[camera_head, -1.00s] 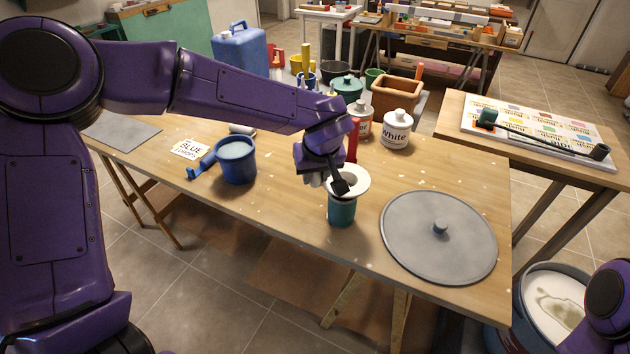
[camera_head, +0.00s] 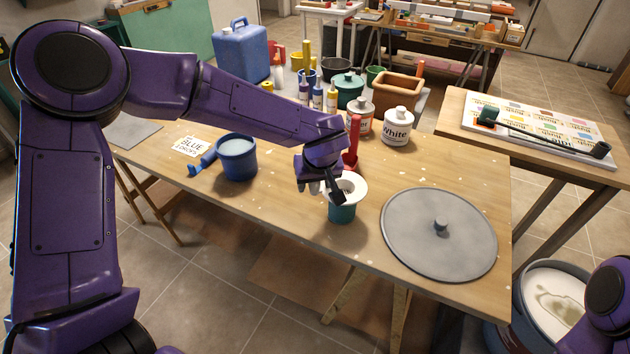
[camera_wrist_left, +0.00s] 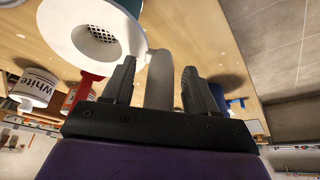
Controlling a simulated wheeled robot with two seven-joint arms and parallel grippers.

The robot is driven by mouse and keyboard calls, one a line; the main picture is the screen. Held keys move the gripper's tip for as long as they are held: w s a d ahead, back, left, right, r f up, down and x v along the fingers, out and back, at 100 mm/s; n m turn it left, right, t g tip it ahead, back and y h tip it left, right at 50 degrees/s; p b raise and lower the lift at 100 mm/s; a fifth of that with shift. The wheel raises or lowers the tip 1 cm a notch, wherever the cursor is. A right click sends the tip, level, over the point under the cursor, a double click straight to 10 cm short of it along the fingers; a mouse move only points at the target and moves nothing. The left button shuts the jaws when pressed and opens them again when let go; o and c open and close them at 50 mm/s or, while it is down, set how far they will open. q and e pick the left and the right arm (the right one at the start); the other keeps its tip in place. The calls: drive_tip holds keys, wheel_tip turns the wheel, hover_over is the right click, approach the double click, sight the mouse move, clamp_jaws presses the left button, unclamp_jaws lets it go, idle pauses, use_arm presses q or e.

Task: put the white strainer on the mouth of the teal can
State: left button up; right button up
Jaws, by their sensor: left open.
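The white strainer (camera_head: 357,184) sits on the mouth of the teal can (camera_head: 342,214), its wide rim covering the can's top. The can stands upright on the table's front part. In the left wrist view the strainer (camera_wrist_left: 64,30) shows its mesh centre and a pale handle running between my fingers; a bit of the teal can (camera_wrist_left: 130,6) shows behind it. My left gripper (camera_head: 331,196) is at the strainer's near left side. In the wrist view its fingers (camera_wrist_left: 158,75) are apart, on either side of the handle, with gaps showing. My right gripper is out of view.
A blue pot (camera_head: 238,160) stands left of the can, and a large grey round lid (camera_head: 430,250) lies to the right. A red upright thing (camera_head: 354,138) and a White-labelled container (camera_head: 397,128) stand behind. Front table edge is close to the can.

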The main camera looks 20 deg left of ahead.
use_arm(q)
drive_tip(key=v, duration=1.2)
drive_tip(key=shift+r, duration=0.1)
drive_tip(key=shift+d, duration=0.15)
idle(0.6)
